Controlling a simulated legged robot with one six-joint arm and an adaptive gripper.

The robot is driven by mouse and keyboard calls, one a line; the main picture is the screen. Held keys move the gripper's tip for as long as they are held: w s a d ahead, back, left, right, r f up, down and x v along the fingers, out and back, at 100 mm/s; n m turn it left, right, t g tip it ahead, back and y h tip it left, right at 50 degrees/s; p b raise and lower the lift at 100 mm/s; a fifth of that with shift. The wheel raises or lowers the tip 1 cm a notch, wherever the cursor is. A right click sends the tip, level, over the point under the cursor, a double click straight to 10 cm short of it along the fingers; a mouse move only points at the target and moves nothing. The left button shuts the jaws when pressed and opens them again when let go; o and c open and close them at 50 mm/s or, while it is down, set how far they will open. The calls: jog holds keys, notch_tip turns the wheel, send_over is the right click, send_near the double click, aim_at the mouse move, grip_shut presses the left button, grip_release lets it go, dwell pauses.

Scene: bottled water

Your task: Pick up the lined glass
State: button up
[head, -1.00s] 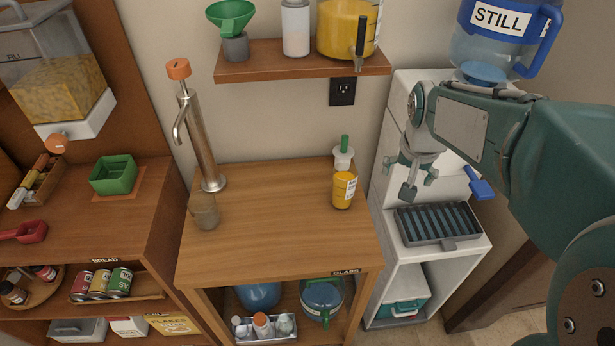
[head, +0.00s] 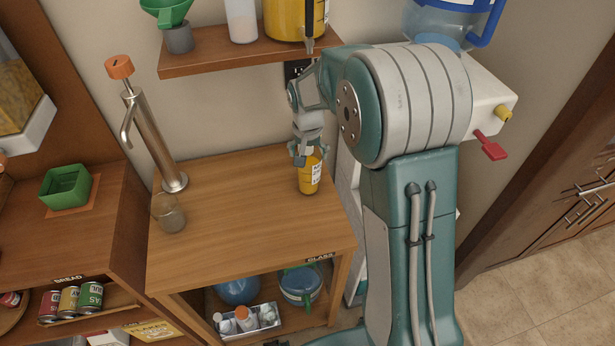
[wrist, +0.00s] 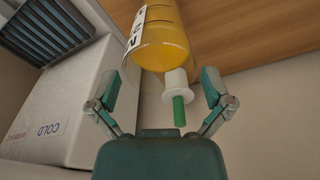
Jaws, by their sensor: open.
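A clear grey-tinted glass (head: 168,212) stands upright on the left front of the wooden table (head: 235,235), near the tall metal tap (head: 150,130). Any lines on it are too small to make out. My gripper (head: 303,158) is at the table's right back, well away from this glass, above a yellow labelled bottle (head: 310,176). In the wrist view my gripper (wrist: 160,78) is open. Its fingers are on either side of the bottle's white neck and green top (wrist: 178,100), with gaps on both sides. The glass does not show in the wrist view.
A wooden shelf (head: 225,60) with containers hangs above the table's back. A white dispenser (head: 488,100) with a red lever is at the right, partly behind my arm. Another cabinet with a green box (head: 67,188) stands left. The table's middle is clear.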

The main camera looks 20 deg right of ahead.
jog(key=shift+w+f, duration=0.15)
jog(key=shift+f, duration=0.6)
jog(key=shift+w+f, duration=0.1)
jog(key=shift+f, duration=0.6)
jog(key=c, duration=1)
jog(key=shift+r, duration=0.2)
jog(key=shift+r, duration=1.05)
jog(key=shift+s+r, duration=1.75)
jog(key=shift+s, duration=0.55)
jog(key=shift+s+r, duration=1.7)
jog(key=shift+s, duration=0.65)
jog(key=shift+s+r, duration=1.75)
jog(key=shift+s, duration=0.55)
